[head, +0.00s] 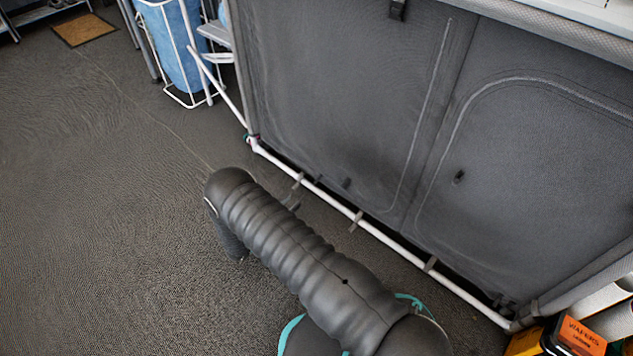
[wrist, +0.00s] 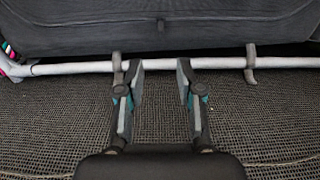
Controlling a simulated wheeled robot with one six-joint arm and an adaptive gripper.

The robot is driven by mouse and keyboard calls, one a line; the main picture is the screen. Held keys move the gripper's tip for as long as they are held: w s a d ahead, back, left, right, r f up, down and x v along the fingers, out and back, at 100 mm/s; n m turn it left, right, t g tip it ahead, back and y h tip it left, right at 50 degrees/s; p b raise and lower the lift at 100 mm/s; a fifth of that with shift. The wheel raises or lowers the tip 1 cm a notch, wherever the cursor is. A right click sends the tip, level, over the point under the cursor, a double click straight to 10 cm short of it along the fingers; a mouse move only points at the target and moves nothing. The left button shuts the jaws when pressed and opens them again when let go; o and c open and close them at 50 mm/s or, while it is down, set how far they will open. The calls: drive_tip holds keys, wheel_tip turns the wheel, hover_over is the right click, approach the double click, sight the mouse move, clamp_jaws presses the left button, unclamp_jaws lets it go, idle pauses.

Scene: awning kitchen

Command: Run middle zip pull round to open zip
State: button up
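A grey fabric unit (head: 330,90) has a zip line (head: 425,110) curving down its left panel. A small dark tab (head: 347,183), perhaps the zip pull, sits low on that panel. A similar dark tab shows on the fabric in the wrist view (wrist: 160,24), ahead of my gripper and slightly left of centre between its fingers. My gripper (wrist: 159,68) is open and empty, low over the floor in front of the white tube. Its left fingertip is close to a grey loop on the tube; I cannot tell if they touch. In the head view my arm mostly hides the gripper.
The white tube (head: 320,193) runs along the unit's base, with grey loops (wrist: 250,65) on it. The right panel (head: 540,170) has its own arched zip and dark tab (head: 459,176). An orange box (head: 580,337) stands at lower right. Floor at left is clear.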

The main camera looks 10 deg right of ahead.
sight(316, 180)
drive_tip(key=b+x, duration=0.1)
drive_tip(key=x, duration=1.2)
drive_tip(key=shift+w+d, duration=0.1)
drive_tip(key=shift+d, duration=0.05)
clamp_jaws()
